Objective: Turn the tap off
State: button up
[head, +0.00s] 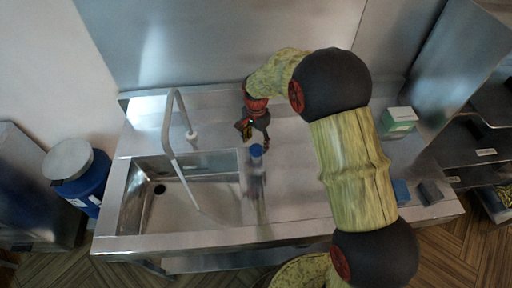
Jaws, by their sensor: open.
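The tap (178,108) is a tall pale grey bent pipe at the back edge of the sink, left of my gripper. A thin pale streak (184,183) runs from its spout end down into the basin and looks like running water. The sink basin (150,222) is steel, with a dark drain at its back left.
A green-and-white box (398,121) and blue blocks (401,191) are at right. A blue bin (86,184) stands left of the sink.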

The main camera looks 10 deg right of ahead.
aim_at(256, 149)
jog(key=shift+f, duration=1.8)
jog(key=shift+c, duration=0.4)
jog(key=c, duration=1.1)
jog(key=m, duration=0.4)
jog(key=shift+m+p, duration=0.35)
jog(key=shift+m, duration=1.85)
